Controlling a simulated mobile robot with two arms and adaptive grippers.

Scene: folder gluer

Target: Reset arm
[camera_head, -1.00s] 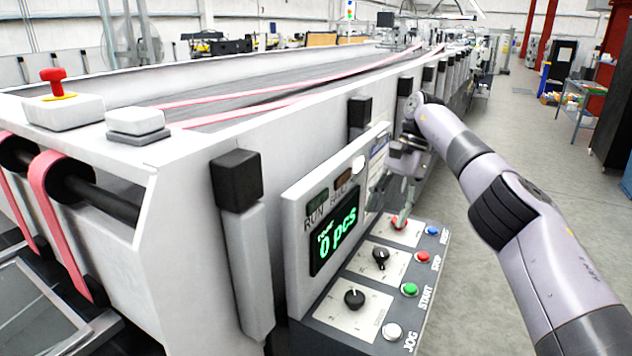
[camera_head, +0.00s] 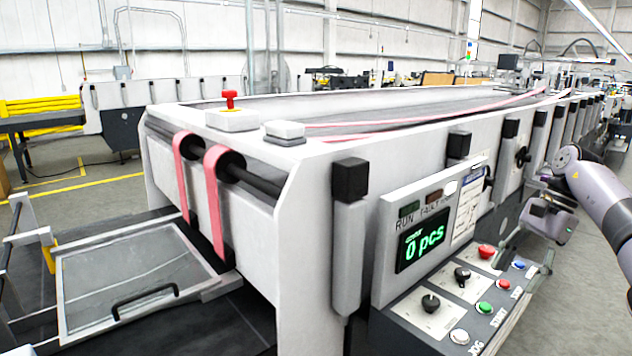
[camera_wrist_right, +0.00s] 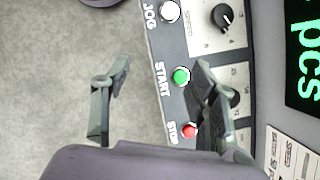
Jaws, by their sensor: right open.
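My right gripper (camera_head: 526,258) is at the right in the head view, open and empty, beside the far end of the control panel (camera_head: 415,335). In the right wrist view its two fingers (camera_wrist_right: 160,78) stand wide apart, with the panel edge behind them. One finger partly covers the panel near the green START button (camera_wrist_right: 181,76) and the red STOP button (camera_wrist_right: 190,130). No finger is seen pressing a button. My left gripper is not in view.
The folder gluer (camera_head: 310,230) fills the middle, its counter display (camera_head: 421,242) reading 0 pcs. The panel carries black knobs, a red mushroom button (camera_head: 487,251) and a white JOG button (camera_head: 459,336). Grey floor (camera_wrist_right: 60,70) lies open beside the panel.

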